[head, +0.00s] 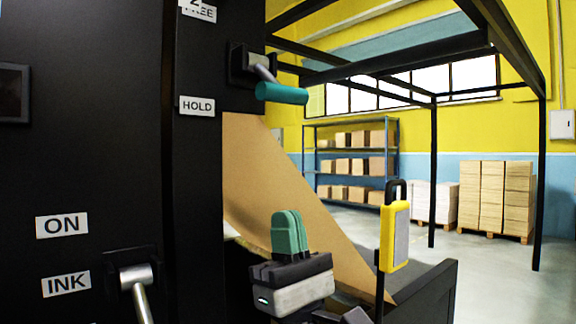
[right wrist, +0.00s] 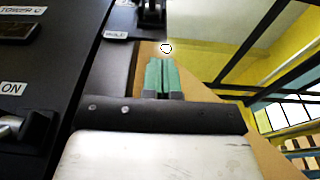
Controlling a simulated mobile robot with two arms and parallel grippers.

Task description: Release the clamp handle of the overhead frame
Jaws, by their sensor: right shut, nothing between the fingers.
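The clamp handle (head: 282,93) is a teal grip on a short grey lever. It sticks out to the right from a black bracket (head: 243,64) on the dark column. Its height lies between the FREE label (head: 198,10) above and the HOLD label (head: 197,106) below, closer to HOLD. My right gripper (head: 287,215) is below the handle and apart from it, its teal fingers shut, empty and pointing up. The right wrist view shows the closed fingers (right wrist: 161,75) below the bracket (right wrist: 151,18); I cannot make out the teal grip there. My left gripper is out of view.
A sloping sheet of brown kraft paper (head: 290,190) runs behind my right gripper. A metal lever (head: 138,285) by the ON and INK labels sticks out at lower left. A yellow and grey device (head: 395,235) stands at right. Shelves with boxes (head: 352,165) are far back.

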